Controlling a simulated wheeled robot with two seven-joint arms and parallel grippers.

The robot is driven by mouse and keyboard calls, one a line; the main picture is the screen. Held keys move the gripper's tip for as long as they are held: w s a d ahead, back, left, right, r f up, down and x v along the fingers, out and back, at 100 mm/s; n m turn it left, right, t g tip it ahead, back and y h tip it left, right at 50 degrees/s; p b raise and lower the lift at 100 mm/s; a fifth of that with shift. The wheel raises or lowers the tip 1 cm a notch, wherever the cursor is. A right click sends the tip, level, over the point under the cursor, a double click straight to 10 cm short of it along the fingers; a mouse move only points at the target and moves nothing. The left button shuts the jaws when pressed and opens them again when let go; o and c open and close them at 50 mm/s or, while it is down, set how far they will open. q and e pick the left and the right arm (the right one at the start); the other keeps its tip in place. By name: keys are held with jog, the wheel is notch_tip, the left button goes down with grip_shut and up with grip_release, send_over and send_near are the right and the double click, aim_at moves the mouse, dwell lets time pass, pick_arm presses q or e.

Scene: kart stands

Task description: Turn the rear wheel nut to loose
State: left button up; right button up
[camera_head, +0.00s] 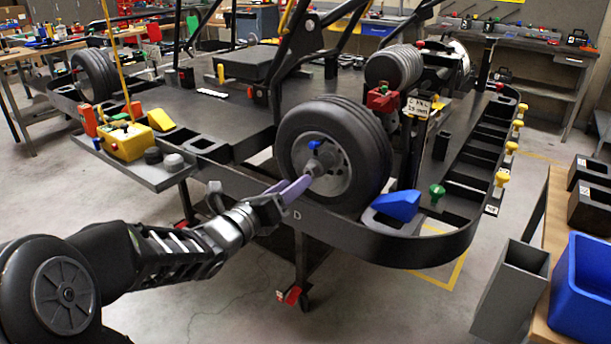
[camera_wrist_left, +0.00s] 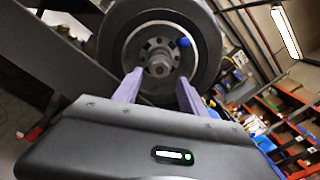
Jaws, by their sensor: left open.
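The rear wheel (camera_head: 335,155) is a black tyre with a grey hub, mounted at the near side of the black kart stand. The wheel nut (camera_head: 316,168) is a grey piece at the hub's centre; in the left wrist view the nut (camera_wrist_left: 158,66) lies ahead, between and beyond the fingertips. A blue-capped valve (camera_head: 314,145) sits just above it on the hub. My left gripper (camera_head: 297,190) has purple fingers, points at the hub from the lower left, and is open. In the left wrist view its fingers (camera_wrist_left: 160,85) stand apart with nothing between them. Contact with the nut cannot be told. My right gripper is not visible.
The stand's black rim (camera_head: 330,222) curves in front of the wheel. A blue wedge (camera_head: 398,205) and a green knob (camera_head: 437,192) sit to its right, a yellow control box (camera_head: 127,141) to the left. A blue bin (camera_head: 585,290) stands at lower right.

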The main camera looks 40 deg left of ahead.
aim_at(312, 171)
pick_arm(q)
jog(key=w, duration=0.5)
jog(key=shift+w, duration=0.2)
grip_shut()
dwell(0.3)
